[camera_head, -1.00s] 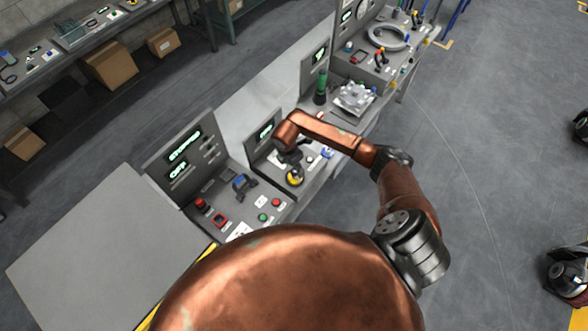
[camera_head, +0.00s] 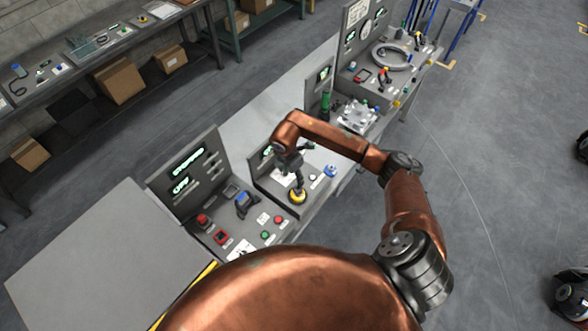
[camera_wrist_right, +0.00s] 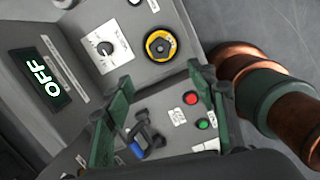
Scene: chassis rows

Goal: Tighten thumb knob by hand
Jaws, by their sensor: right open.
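A black knob in a yellow ring (camera_head: 297,197) sits on the sloped grey panel in the head view. It looks like the thumb knob, though I cannot be sure. In the right wrist view the same black knob and yellow ring (camera_wrist_right: 160,45) lie beyond the fingers, near the top middle, apart from them. My right gripper (camera_head: 298,184) points down just above it in the head view. In the wrist view the right gripper (camera_wrist_right: 157,100) has its two green fingers wide apart, with nothing held between them. My left gripper is not in view.
A red button (camera_wrist_right: 190,98), a green button (camera_wrist_right: 202,124) and a blue-marked black lever (camera_wrist_right: 146,137) lie below. Open floor (camera_head: 480,150) is at right.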

